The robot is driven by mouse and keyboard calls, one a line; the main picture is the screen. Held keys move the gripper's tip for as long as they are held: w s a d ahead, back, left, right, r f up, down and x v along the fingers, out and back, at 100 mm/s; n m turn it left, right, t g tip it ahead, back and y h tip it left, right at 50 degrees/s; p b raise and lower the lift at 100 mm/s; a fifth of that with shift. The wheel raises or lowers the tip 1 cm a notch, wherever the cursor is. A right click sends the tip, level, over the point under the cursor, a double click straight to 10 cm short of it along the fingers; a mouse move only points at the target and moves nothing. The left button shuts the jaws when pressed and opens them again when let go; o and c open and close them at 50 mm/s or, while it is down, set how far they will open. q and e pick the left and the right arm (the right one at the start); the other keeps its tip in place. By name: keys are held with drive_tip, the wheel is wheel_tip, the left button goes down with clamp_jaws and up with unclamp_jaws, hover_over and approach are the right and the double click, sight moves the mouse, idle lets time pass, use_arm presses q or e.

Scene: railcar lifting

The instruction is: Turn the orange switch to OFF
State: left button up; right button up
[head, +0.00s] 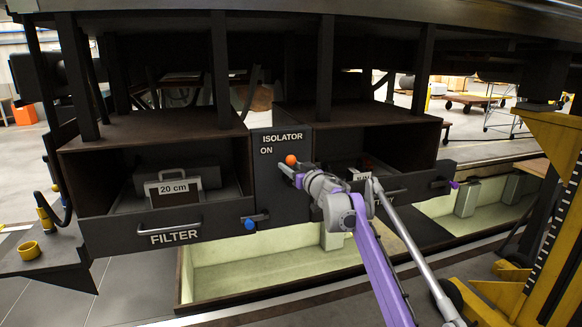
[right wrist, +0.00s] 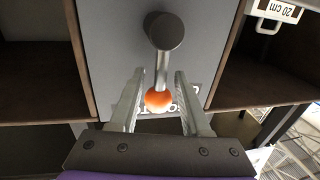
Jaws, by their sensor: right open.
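The orange switch (head: 291,159) is a lever with an orange ball on the dark isolator panel (head: 266,190), just right of and slightly below the word ON. In the right wrist view its orange ball (right wrist: 158,101) lies between my two fingers, and its stem runs up to a dark round pivot (right wrist: 167,30). My right gripper (head: 289,172) is open around the lever in the head view; it also shows in the right wrist view (right wrist: 160,74), with gaps beside the ball. Lettering behind the ball is partly hidden. My left gripper is not in view.
A FILTER drawer (head: 140,228) holding a box marked 20 cm (head: 172,189) is left of the panel. A blue knob (head: 249,222) sits low beside it. Another open compartment (head: 425,135) is on the right. A pale pit (head: 270,268) lies below; a yellow frame (head: 560,140) stands at right.

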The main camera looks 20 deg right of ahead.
clamp_jaws()
